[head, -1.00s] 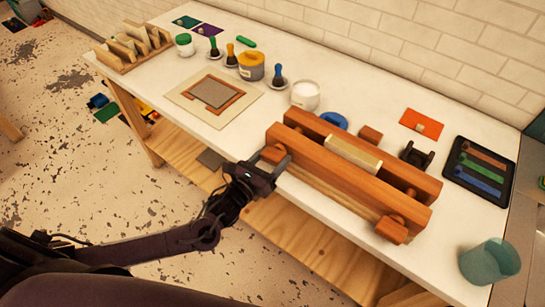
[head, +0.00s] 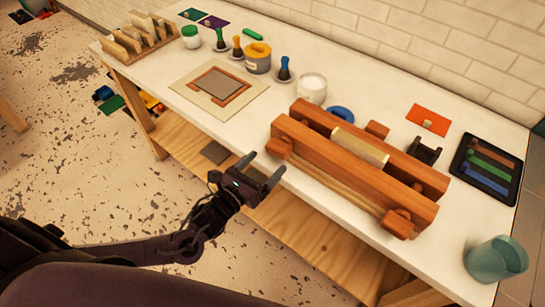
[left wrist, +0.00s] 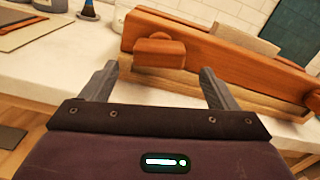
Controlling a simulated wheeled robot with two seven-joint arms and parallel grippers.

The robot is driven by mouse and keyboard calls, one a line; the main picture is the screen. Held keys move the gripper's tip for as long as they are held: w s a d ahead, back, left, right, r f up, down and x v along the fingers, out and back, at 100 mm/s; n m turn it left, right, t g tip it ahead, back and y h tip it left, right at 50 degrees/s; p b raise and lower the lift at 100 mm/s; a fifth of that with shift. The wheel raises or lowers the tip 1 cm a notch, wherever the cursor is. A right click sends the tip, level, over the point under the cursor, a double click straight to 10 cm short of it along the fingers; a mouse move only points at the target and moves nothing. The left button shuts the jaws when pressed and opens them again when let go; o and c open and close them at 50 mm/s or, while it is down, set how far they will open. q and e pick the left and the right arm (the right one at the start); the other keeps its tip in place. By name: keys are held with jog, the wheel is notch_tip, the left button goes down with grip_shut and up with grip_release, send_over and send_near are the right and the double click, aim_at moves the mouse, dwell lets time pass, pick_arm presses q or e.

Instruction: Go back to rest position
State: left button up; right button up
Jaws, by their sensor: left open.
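My left gripper (head: 261,171) is open and empty, in front of the table's near edge in the head view. Its two fingers (left wrist: 160,85) also show apart in the left wrist view, with nothing between them. The wooden roller press (head: 355,165) stands on the table just beyond and to the right of the gripper, apart from it. The press's wooden knob (head: 279,148) at its left end is the part closest to the fingers; it shows in the left wrist view (left wrist: 160,50) too. My right gripper is in neither view.
The white table (head: 235,135) holds a board with a grey plate (head: 219,88), a white jar (head: 312,88), a yellow-lidded pot (head: 258,58), a black tray (head: 485,168) and a teal cup (head: 496,260). A wooden shelf (head: 290,240) runs below. The floor at left is mostly clear.

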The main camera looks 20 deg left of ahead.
pick_arm(q)
jog(key=shift+v, duration=1.15)
